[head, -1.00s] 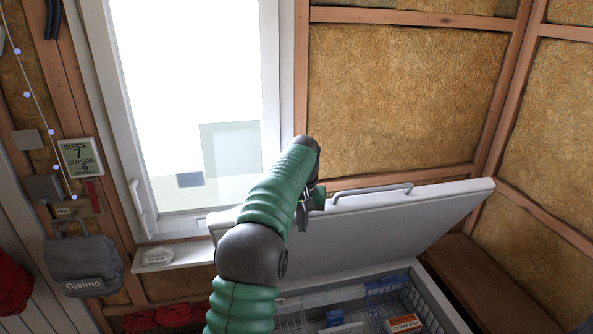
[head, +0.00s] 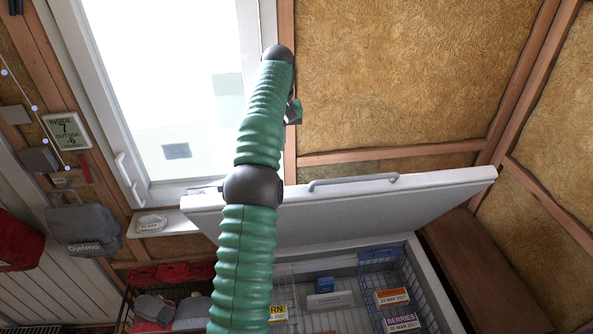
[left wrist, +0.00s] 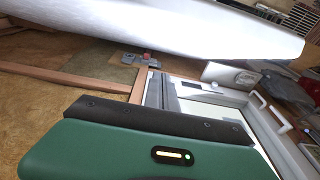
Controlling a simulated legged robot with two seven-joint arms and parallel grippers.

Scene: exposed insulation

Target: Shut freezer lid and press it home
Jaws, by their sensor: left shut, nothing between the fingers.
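The freezer lid (head: 350,205) is a white slab standing open and tilted, with a grey bar handle (head: 352,181) on its upper edge. Below it the open freezer (head: 425,268) shows its inside. My left arm crosses the head view and hides the lid's left part. My left gripper (head: 292,112) is small and mostly hidden behind the arm, above the lid's edge in the picture, apart from the handle. It is shut and empty. In the left wrist view a large white slab (left wrist: 150,30), apparently the lid, spans the top beyond my green hand. My right gripper is out of view.
Wire baskets (head: 376,262) in the freezer hold labelled boxes, including berries (head: 403,322). A window (head: 175,90) and small white shelf (head: 165,224) are at left, near a hanging grey bag (head: 85,225). A brown bench (head: 480,270) stands right of the freezer.

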